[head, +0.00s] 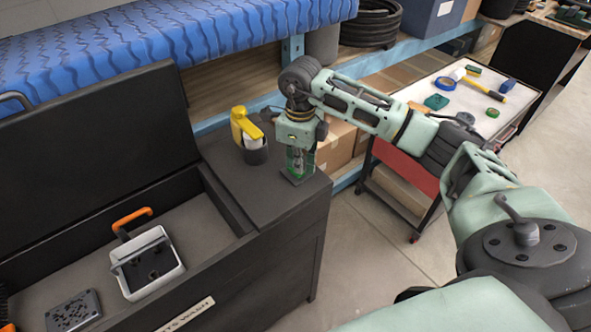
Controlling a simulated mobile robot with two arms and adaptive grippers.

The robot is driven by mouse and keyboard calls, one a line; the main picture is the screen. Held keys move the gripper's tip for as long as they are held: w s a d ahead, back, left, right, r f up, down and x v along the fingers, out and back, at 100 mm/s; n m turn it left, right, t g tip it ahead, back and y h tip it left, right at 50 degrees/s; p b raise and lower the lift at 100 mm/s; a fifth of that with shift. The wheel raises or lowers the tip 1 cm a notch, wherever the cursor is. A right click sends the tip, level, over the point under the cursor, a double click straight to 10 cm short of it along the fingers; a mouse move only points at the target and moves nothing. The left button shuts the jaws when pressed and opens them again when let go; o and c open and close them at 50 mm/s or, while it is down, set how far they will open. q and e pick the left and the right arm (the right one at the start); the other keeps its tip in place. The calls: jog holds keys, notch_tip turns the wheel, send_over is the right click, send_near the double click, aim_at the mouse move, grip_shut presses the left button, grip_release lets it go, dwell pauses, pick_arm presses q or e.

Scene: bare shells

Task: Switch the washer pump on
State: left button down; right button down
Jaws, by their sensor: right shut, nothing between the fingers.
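The black parts washer (262,212) fills the lower left, with its lid (95,150) raised and its basin open. My right gripper (297,172) points down over the flat ledge at the washer's right end. Its fingers are shut with nothing between them. A small green and dark piece (296,179) shows at the fingertips on the ledge. It may be the pump switch, but the fingers cover most of it, so I cannot tell its position or whether they touch it. My left gripper is not in view.
In the basin are a grey-white basket (150,288) with an orange handle and a dark perforated plate (73,310). A red cart (407,172) and shelving stand behind. Floor at right is clear.

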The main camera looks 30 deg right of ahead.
jog(key=shift+s+f+b, duration=0.1)
jog(key=shift+f+b, duration=0.35)
jog(key=shift+f, duration=0.15)
dwell(0.3)
jog(key=shift+r+p, duration=0.6)
jog(key=shift+r, duration=0.2)
jog(key=shift+r+p, duration=1.55)
jog(key=shift+r, duration=1.2)
